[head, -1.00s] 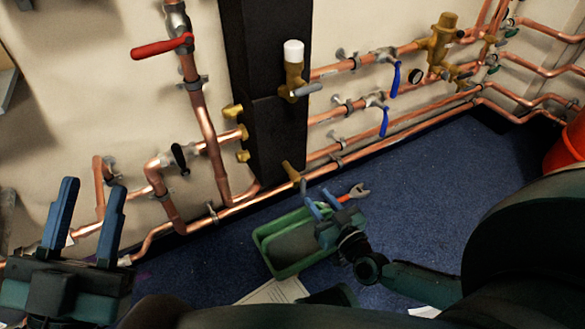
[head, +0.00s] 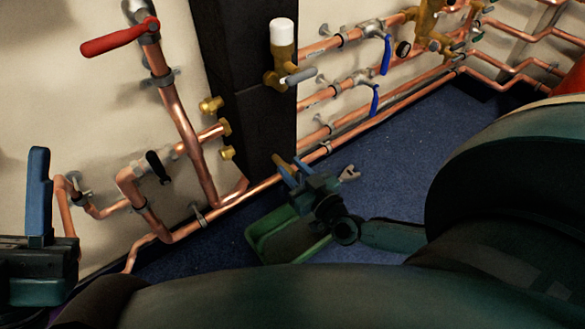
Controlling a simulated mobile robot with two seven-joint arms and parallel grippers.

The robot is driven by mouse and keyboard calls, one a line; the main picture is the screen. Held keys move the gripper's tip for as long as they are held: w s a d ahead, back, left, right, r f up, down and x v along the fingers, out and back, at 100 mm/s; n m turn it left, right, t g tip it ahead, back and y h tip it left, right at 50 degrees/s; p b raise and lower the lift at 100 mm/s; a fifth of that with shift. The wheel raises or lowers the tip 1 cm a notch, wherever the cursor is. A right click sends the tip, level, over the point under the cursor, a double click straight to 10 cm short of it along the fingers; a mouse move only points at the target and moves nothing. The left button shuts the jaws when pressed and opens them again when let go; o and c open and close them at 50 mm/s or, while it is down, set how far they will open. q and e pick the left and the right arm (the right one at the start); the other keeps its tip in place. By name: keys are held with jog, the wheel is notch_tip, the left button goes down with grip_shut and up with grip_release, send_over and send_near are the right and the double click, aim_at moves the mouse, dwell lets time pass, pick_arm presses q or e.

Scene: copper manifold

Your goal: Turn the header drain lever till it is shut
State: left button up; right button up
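The black header (head: 258,120) stands upright against the wall. At its foot a brass drain fitting (head: 280,161) shows just behind my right gripper (head: 293,168). The drain lever itself is largely hidden by the fingers, so I cannot tell its angle. The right gripper's two blue fingertips are apart at the fitting, and I cannot tell whether they touch the lever. My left gripper (head: 38,155) is at the left edge, away from the header, with only one blue finger clearly in view.
A green tray (head: 262,232) lies on the blue floor below my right gripper, with a wrench (head: 349,173) end behind it. Other levers are red (head: 112,40), black (head: 157,166), grey (head: 300,76) and blue (head: 375,101). Copper pipes run along the wall.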

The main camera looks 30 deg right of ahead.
pick_arm(q)
jog(key=shift+f, duration=0.15)
pick_arm(e)
grip_shut()
pick_arm(q)
jog(key=shift+w+n, duration=0.1)
jog(key=shift+n, duration=0.2)
pick_arm(e)
jog(key=shift+m, duration=0.3)
jog(key=shift+d+m+p, duration=0.2)
jog(key=shift+m+p, duration=0.2)
jog(key=shift+m, duration=0.2)
pick_arm(q)
jog(key=shift+r+m+b, duration=0.2)
jog(key=shift+m+b, duration=0.2)
jog(key=shift+b, duration=0.1)
pick_arm(e)
jog(key=shift+w+d+f+m, duration=0.1)
jog(key=shift+d+f+m, duration=0.3)
jog(key=shift+m, duration=2.35)
jog(key=shift+w+d+f+m, duration=0.1)
jog(key=shift+d+f+m, duration=0.35)
jog(key=shift+m, duration=2.25)
jog(key=shift+d+f+m, duration=0.25)
jog(key=shift+f+m, duration=0.25)
jog(key=shift+m, duration=2.25)
